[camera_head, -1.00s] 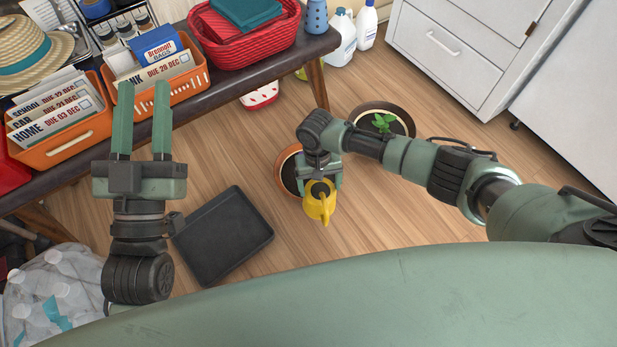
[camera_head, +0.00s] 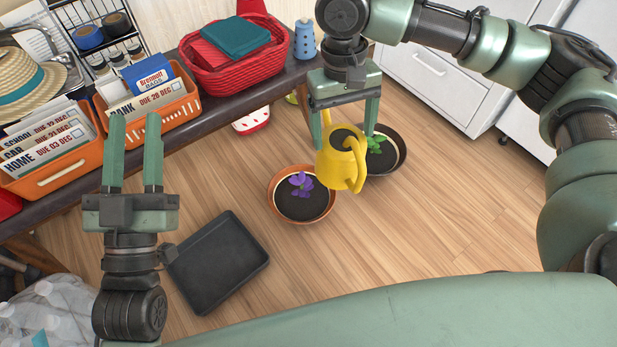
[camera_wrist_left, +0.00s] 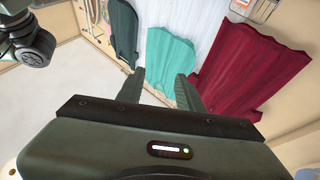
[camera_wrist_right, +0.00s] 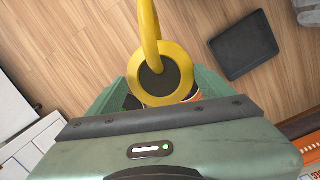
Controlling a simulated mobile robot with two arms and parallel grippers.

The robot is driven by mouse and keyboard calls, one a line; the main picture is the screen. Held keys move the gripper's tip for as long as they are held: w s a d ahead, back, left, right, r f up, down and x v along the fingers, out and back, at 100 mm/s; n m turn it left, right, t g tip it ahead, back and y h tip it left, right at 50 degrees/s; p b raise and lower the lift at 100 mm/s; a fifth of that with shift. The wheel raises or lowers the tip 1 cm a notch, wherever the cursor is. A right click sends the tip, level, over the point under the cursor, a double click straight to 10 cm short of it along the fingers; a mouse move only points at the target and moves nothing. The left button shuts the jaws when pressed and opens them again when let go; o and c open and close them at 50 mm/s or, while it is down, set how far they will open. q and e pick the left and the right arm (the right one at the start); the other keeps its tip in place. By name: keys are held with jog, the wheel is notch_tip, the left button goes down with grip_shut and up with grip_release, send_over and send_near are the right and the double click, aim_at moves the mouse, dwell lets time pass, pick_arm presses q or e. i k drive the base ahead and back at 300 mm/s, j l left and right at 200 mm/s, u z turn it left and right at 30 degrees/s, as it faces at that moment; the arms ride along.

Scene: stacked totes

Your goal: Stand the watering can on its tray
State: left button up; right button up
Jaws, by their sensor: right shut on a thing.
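The yellow watering can (camera_head: 341,166) hangs upright in the air in the head view, held by my right gripper (camera_head: 343,128). My right gripper's fingers stand on either side of the can and are shut on it. The can also shows in the right wrist view (camera_wrist_right: 160,82). The dark grey tray (camera_head: 218,264) lies flat and empty on the floor, left of and below the can in the head view; the right wrist view shows it too (camera_wrist_right: 244,45). My left gripper (camera_head: 132,130) is open and empty, in front of the bench.
A pot with a purple flower (camera_head: 303,204) stands between the tray and the can. A pot with a green plant (camera_head: 382,160) is behind the can. The bench (camera_head: 225,108) carries orange bins and a red basket (camera_head: 235,62). Open floor lies at the right.

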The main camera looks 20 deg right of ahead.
aim_at(207, 261)
jog(key=k+j, duration=0.2)
jog(key=k, duration=0.35)
jog(key=k+j, duration=0.15)
jog(key=k, duration=0.35)
